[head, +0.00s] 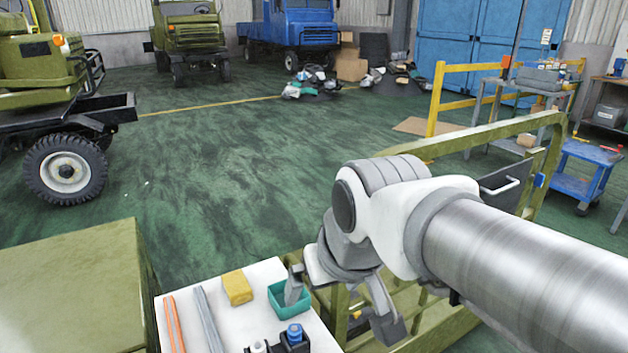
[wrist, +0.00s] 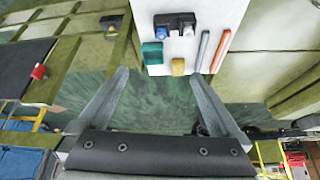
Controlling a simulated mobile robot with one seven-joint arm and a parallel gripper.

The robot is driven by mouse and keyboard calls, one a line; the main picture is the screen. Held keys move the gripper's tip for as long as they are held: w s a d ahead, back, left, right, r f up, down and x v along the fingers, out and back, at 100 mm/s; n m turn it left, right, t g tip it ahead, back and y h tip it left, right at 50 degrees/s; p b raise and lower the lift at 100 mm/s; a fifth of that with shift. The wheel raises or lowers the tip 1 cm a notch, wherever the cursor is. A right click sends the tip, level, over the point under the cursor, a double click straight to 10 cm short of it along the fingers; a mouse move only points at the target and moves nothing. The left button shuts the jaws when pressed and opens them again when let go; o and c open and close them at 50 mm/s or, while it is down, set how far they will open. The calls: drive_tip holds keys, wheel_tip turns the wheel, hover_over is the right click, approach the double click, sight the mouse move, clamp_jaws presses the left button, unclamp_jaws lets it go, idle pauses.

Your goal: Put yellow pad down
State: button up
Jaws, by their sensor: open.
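The yellow pad (head: 237,287) lies on the white tabletop (head: 207,278), near its far edge, left of the teal bin. It also shows in the wrist view (wrist: 178,66), just beyond the right fingertip. My gripper (head: 341,304) is open with nothing between its fingers. It hangs at the right side of the white top, to the right of the pad and apart from it.
An orange bar (head: 174,325) and a grey bar (head: 208,320) lie left of the pad. Olive railing stands right of the top; an olive box (head: 70,290) stands left.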

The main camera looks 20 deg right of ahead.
drive_tip(key=s, duration=0.4)
drive_tip(key=shift+d+f, duration=0.4)
wheel_tip(320, 180, up, 12)
drive_tip(key=p, duration=1.1)
drive_tip(key=shift+p, duration=0.4)
drive_tip(key=shift+f, duration=0.1)
drive_tip(key=shift+w, duration=0.15)
